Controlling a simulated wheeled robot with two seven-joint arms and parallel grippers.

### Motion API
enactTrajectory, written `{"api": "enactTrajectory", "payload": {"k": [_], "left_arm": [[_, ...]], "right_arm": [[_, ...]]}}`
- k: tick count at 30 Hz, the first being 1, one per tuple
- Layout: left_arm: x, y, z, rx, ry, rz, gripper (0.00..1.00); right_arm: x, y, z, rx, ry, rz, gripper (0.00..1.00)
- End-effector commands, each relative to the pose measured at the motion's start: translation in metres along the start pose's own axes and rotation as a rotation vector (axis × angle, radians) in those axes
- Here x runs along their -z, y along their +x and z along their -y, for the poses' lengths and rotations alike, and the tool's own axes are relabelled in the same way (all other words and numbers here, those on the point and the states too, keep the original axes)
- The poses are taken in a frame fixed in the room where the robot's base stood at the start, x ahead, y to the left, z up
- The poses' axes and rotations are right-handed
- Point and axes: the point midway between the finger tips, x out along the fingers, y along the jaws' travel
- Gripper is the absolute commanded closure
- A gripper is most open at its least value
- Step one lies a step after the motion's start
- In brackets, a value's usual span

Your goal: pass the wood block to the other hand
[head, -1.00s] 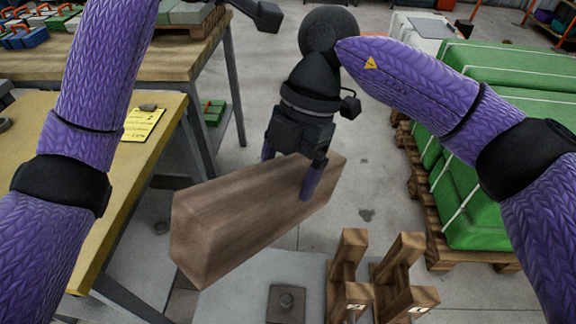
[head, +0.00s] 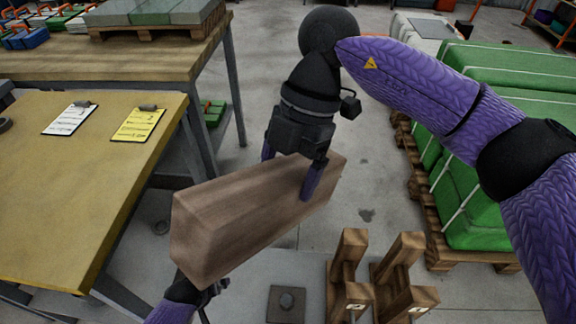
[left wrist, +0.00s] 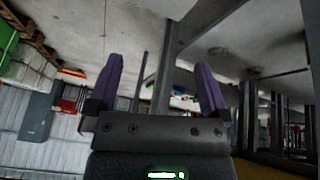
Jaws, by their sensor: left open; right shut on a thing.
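The wood block (head: 235,225) is a long brown beam in the middle of the head view. It is held in the air, its near end toward the lower left. My right gripper (head: 290,170) is shut on the block near its far end, with a purple finger on each side. My left arm shows at the bottom of the head view, below the block's near end; its fingers are hidden there. In the left wrist view my left gripper (left wrist: 160,88) is open and empty, its purple fingers wide apart. The block does not show in that view.
A yellow-topped table (head: 90,190) with two clipboards stands at the left, a workbench (head: 150,62) behind it. Wooden stands (head: 350,270) are at the lower right, beside a metal plate (head: 287,303). Green sacks (head: 500,110) are stacked on pallets at the right. The middle floor is clear.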

Motion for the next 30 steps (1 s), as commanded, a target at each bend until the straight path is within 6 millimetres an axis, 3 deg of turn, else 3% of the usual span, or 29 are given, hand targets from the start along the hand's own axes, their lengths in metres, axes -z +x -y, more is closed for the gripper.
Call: {"api": "enactTrajectory", "payload": {"k": [1, 5, 9, 12, 15, 18, 21, 30], "left_arm": [[-0.033, 0.003, 0.012, 0.023, 0.032, 0.047, 0.00], [-0.117, 0.000, 0.042, 0.071, 0.140, 0.162, 0.00], [-0.206, -0.017, 0.071, 0.102, 0.260, 0.293, 0.00], [-0.261, -0.036, 0.088, 0.109, 0.337, 0.379, 0.00], [-0.303, -0.055, 0.100, 0.107, 0.400, 0.447, 0.00], [-0.330, -0.069, 0.105, 0.097, 0.444, 0.489, 0.00], [-0.344, -0.077, 0.106, 0.086, 0.470, 0.507, 0.00], [-0.347, -0.079, 0.106, 0.083, 0.477, 0.512, 0.00]], "right_arm": [[0.001, -0.001, 0.000, -0.002, -0.001, -0.001, 1.00], [0.001, -0.001, 0.000, -0.002, -0.001, -0.001, 1.00], [0.001, -0.001, 0.000, -0.002, -0.001, -0.001, 1.00], [0.001, -0.001, 0.000, -0.002, -0.001, -0.001, 1.00], [0.001, -0.001, 0.000, -0.002, -0.001, -0.001, 1.00], [0.001, -0.001, 0.000, -0.002, -0.001, -0.001, 1.00], [0.001, -0.001, 0.000, -0.002, -0.001, -0.001, 1.00], [0.001, -0.001, 0.000, -0.002, -0.001, -0.001, 1.00]]}}
